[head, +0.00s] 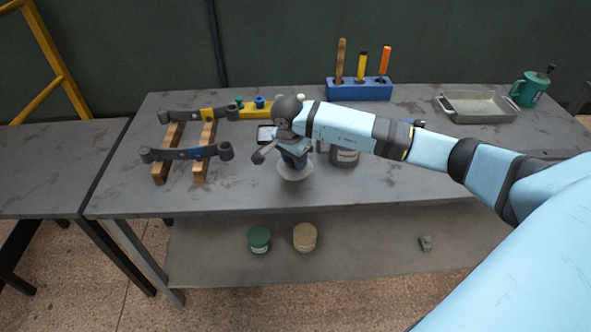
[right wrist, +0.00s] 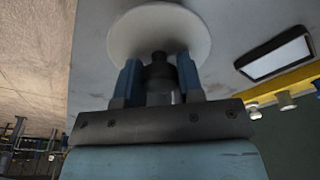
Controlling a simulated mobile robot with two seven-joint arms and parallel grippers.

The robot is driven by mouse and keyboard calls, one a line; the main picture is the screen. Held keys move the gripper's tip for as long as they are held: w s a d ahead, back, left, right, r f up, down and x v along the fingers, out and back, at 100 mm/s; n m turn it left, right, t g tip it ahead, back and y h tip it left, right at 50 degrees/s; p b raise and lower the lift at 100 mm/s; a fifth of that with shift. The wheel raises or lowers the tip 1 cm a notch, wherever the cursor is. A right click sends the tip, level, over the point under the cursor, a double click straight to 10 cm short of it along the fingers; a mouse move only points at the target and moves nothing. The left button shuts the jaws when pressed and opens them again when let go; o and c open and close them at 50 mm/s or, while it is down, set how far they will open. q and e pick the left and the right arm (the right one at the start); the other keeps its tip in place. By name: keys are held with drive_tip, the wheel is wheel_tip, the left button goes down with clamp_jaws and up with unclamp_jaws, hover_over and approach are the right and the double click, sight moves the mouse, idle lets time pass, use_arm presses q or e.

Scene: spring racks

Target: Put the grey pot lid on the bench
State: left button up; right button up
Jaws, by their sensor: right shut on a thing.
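The grey pot lid (head: 296,173) is a pale round disc over the front middle of the bench (head: 240,198). My right gripper (head: 293,160) is shut on the lid's dark knob from above. In the right wrist view the lid (right wrist: 200,38) shows beyond the fingers (right wrist: 158,78), with the knob between them. The lid looks roughly level; I cannot tell whether it touches the bench top. A dark grey pot (head: 344,158) stands just right of it, partly hidden by my arm. My left gripper is not in view.
Dark bars on wooden blocks (head: 200,170) lie left. A yellow rack (head: 247,110), a blue tool block (head: 358,91), a grey tray (head: 480,106) and a green jug (head: 527,90) stand at the back. A flat pale-faced device (right wrist: 278,55) lies near the lid. The front right is clear.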

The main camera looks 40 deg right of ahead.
sight(295, 172)
wheel_tip(295, 172, down, 5)
drive_tip(key=shift+r, duration=0.1)
drive_tip(key=o, duration=0.9)
